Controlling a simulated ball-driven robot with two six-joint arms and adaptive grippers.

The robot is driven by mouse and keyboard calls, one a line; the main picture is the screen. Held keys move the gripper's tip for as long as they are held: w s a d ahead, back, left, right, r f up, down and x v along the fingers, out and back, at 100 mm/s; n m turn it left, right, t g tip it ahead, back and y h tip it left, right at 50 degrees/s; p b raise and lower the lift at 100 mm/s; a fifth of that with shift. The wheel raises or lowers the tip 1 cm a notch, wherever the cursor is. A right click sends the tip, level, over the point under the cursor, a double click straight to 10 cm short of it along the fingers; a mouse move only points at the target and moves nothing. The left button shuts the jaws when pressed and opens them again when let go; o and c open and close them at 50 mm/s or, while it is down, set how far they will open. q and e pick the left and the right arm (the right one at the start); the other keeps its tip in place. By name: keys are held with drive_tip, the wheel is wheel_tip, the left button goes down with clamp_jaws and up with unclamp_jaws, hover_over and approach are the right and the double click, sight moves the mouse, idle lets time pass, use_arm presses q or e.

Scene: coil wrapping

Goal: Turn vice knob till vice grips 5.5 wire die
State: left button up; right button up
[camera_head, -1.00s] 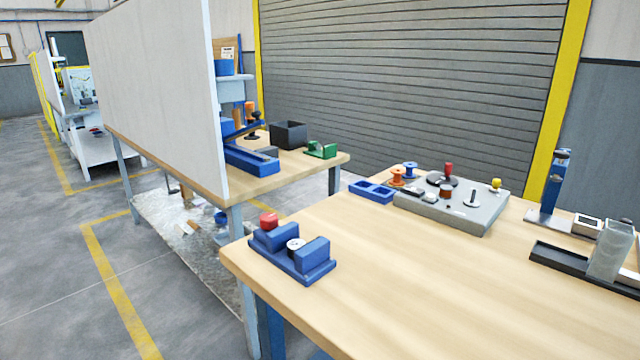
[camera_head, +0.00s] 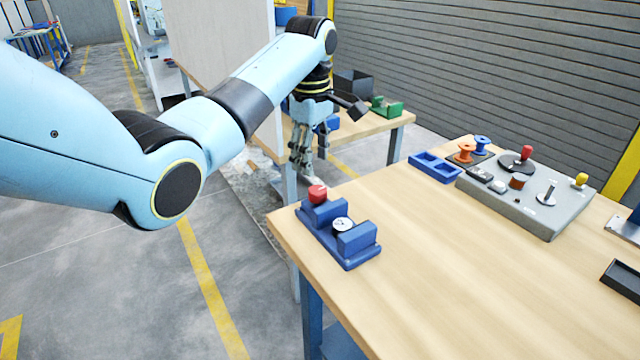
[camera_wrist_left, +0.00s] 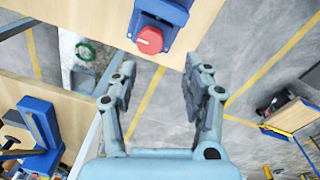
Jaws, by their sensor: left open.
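The blue vice (camera_head: 340,240) stands near the left corner of the wooden table. Its red knob (camera_head: 317,194) is on the vice's far-left end. The round wire die (camera_head: 343,224), pale with a dark mark, sits between the vice's blue blocks. My left gripper (camera_head: 302,172) hangs just behind and above the knob, open and empty. In the left wrist view the open fingers (camera_wrist_left: 157,85) are apart, with the red knob (camera_wrist_left: 150,40) ahead of them and not between them. The die is hidden in that view. My right gripper is not in view.
A grey board (camera_head: 535,205) with spools, a red-handled part and a yellow knob stands at the back right. A blue two-slot tray (camera_head: 435,166) is beside it. The middle of the wooden table (camera_head: 420,270) is clear. A second bench with a green part (camera_head: 386,106) stands behind.

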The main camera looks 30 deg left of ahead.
sight(317, 190)
use_arm(q)
drive_tip(key=shift+n, duration=0.7)
drive_tip(key=f, duration=0.3)
drive_tip(key=w+f, duration=0.1)
drive_tip(key=f, duration=0.2)
drive_tip(key=w+f, duration=0.1)
drive_tip(key=f, duration=0.2)
drive_tip(key=shift+a, duration=0.25)
drive_tip(key=c, duration=0.9)
